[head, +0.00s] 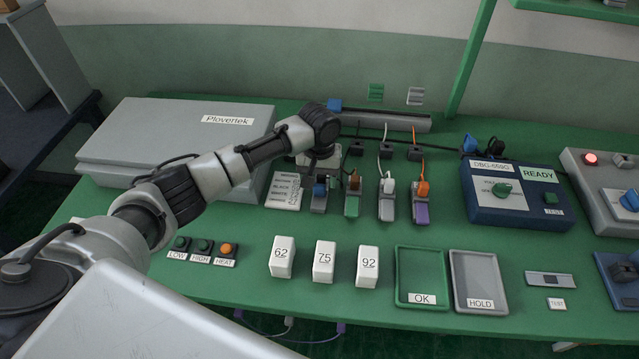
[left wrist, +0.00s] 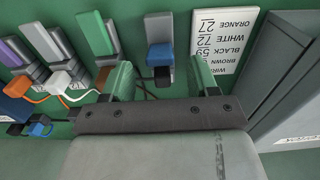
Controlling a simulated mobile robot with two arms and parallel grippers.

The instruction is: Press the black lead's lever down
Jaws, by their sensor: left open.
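The black lead's plug (left wrist: 162,76) shows in the left wrist view at the end of the leftmost terminal (head: 319,203). That terminal's blue lever (head: 320,188) looks raised, with its grey base bare in front; it also shows in the left wrist view (left wrist: 160,54). My left gripper (head: 319,170) is over the back of this terminal, pointing down. In the left wrist view its green fingers (left wrist: 163,78) are apart, one on each side of the black plug, with nothing clamped. In the head view the gripper hides the black lead behind. My right gripper is not in view.
Terminals with a green lever (head: 352,205), a grey lever (head: 387,208) and a purple lever (head: 421,212) stand to the right; their levers look flat. A printed card (head: 285,191) lies left. White blocks and trays stand nearer the front.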

